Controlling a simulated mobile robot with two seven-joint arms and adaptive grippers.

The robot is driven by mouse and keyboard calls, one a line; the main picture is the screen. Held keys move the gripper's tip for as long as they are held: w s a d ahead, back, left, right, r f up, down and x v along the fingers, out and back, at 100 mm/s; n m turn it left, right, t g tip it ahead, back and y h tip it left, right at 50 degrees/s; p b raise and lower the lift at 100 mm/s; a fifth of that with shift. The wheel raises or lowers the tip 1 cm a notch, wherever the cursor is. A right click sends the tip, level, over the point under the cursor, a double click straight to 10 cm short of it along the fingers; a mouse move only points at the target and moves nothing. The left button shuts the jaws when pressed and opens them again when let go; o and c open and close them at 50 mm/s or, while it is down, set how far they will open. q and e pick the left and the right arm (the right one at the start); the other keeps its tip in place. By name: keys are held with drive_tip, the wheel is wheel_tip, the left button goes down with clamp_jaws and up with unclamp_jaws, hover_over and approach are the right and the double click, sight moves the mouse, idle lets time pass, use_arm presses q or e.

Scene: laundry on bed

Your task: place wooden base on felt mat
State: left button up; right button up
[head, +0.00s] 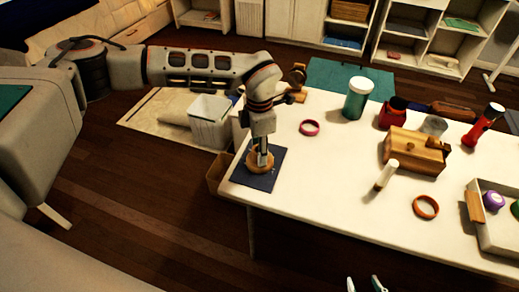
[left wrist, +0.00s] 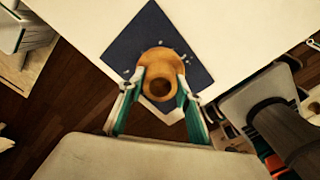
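A white bin (head: 210,122) stands beyond the table's left end. The table's front middle is clear.

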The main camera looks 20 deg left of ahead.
use_arm(q)
drive_tip(key=shift+o, duration=1.3)
drive_tip(key=shift+r, duration=0.1)
wheel_tip(320, 180, up, 12)
drive_tip(key=shift+p, duration=0.45)
